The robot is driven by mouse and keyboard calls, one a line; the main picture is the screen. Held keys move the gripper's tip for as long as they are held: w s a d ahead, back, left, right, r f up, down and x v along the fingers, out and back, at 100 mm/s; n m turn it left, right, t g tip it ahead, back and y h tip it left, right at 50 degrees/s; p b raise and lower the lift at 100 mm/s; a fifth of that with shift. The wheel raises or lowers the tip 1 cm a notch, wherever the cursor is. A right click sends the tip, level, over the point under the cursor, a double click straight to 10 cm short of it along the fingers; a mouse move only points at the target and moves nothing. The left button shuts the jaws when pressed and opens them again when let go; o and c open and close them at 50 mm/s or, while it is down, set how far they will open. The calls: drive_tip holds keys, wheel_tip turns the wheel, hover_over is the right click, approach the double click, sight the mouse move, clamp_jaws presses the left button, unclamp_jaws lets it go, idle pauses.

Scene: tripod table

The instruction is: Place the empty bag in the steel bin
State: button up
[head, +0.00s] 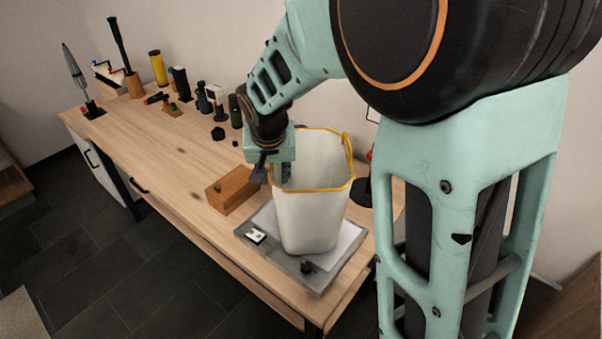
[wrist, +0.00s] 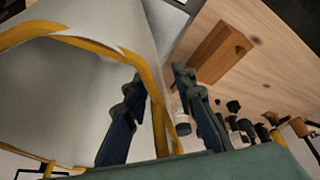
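The bag (head: 310,215) is white with a yellow rim and a yellow handle loop. It stands upright and open-topped on a grey plate (head: 295,272) at the near right of the wooden table. My gripper (head: 273,172) is at the left side of the bag's rim. In the wrist view my gripper (wrist: 158,78) has its two dark fingers apart, one inside the bag's mouth and one outside, with the bag's wall (wrist: 130,45) and yellow edge between them. The outer finger shows a gap to the wall. No steel bin can be made out in either view.
A wooden block (head: 236,188) lies just left of the bag. Several bottles and tools, including a yellow cylinder (head: 158,68), stand along the table's back edge. The middle of the table (head: 165,145) is clear.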

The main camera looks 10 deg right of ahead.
clamp_jaws()
idle(0.5)
